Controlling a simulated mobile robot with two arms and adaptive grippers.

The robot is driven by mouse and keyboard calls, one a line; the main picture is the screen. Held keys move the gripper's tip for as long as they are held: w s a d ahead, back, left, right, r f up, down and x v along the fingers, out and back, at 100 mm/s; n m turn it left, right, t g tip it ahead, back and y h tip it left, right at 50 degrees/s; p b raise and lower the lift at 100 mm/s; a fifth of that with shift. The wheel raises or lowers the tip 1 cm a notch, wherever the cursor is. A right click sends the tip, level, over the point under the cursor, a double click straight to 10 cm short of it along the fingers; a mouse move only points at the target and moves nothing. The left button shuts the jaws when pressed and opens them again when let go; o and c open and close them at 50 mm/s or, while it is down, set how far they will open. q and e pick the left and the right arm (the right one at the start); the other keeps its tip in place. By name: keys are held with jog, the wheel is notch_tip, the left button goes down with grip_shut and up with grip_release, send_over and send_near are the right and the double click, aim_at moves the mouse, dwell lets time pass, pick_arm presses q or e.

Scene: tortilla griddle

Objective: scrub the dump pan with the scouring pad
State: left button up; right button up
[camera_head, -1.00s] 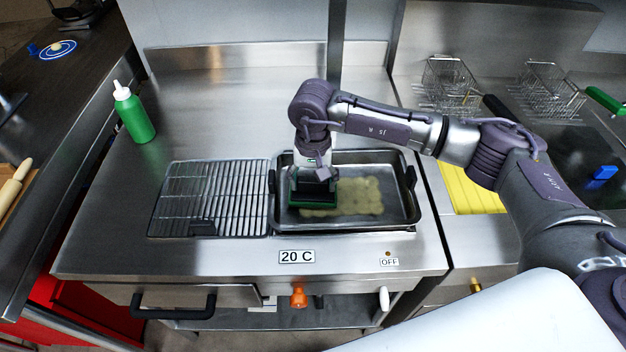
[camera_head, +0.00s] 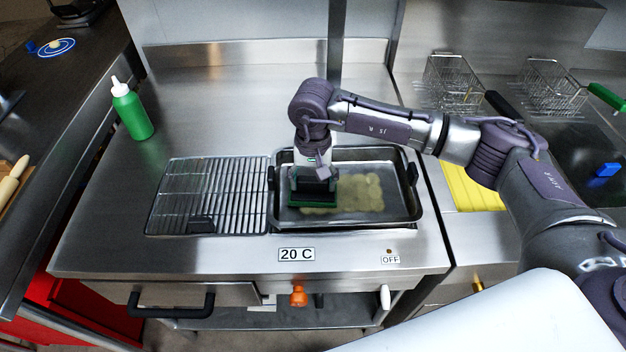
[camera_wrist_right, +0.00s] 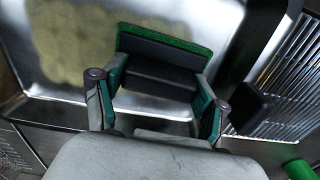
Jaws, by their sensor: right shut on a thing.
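The dump pan (camera_head: 405,214) is a dark-rimmed metal tray set in the steel counter, right of a wire rack. My right gripper (camera_head: 314,184) reaches down into the pan's left half and is shut on the scouring pad (camera_head: 311,204), a black block with a green scrubbing layer. The pad also shows in the right wrist view (camera_wrist_right: 165,45), between the fingers. It appears to be at the pan floor; exact contact is hard to tell. My left gripper is out of view.
The wire rack (camera_head: 215,180) lies left of the pan, with a dark handle at its front. A green bottle (camera_head: 132,112) stands at the back left. Fryer baskets (camera_head: 452,82) and a yellow surface (camera_head: 470,187) are right. The back counter is clear.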

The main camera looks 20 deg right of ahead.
jog(key=shift+f, duration=0.15)
jog(key=o, duration=0.9)
jog(key=shift+c, duration=0.2)
jog(key=shift+r, duration=0.45)
jog(key=c, duration=0.8)
jog(key=shift+c, duration=0.2)
jog(key=shift+d, duration=0.15)
